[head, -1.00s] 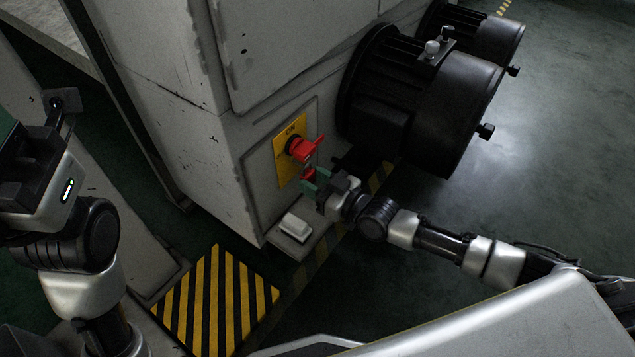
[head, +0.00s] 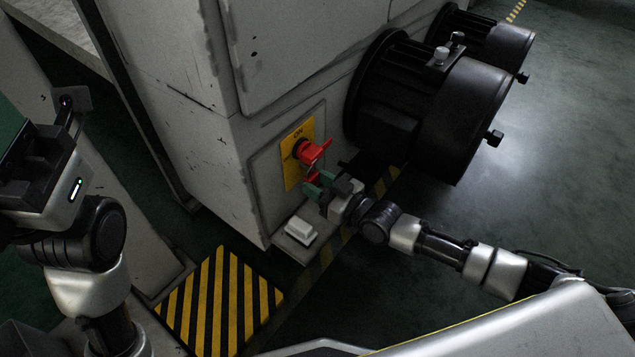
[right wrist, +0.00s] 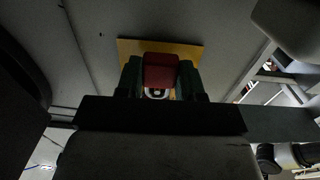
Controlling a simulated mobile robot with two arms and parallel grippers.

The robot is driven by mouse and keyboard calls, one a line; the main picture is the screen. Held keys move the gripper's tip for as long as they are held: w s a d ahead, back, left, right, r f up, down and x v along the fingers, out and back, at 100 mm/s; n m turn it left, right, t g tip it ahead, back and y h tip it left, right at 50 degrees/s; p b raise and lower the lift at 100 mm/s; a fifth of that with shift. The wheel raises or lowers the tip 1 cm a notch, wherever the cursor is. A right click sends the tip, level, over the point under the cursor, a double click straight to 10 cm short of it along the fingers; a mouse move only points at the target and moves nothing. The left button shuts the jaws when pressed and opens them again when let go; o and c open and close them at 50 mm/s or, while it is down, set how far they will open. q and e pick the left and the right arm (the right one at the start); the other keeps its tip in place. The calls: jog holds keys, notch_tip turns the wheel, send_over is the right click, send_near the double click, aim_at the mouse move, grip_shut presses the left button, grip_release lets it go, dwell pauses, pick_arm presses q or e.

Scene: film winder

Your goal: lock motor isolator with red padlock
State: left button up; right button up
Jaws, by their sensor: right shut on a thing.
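The motor isolator has a red handle (head: 315,152) on a yellow plate (head: 290,172), with "ON" printed near the top, on the grey cabinet's lower side. My right gripper (head: 318,184) is shut on the red padlock (head: 311,177), just below the handle and close in front of the plate. In the right wrist view the padlock (right wrist: 160,70) sits between the two green fingertips, with the yellow plate (right wrist: 190,48) behind it.
A white box (head: 299,230) sits on a low ledge below the plate. Large black motors (head: 430,105) jut from the cabinet (head: 190,130) right of the isolator, near my right arm. A black-and-yellow striped plate (head: 218,300) lies in front. The floor at right is clear.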

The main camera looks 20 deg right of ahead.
jog(key=shift+w+a, duration=0.3)
jog(key=shift+w, duration=0.1)
jog(key=shift+w+a, duration=0.25)
jog(key=shift+w, duration=0.05)
jog(key=shift+s+f, duration=0.1)
jog(key=shift+f, duration=0.1)
dwell(0.8)
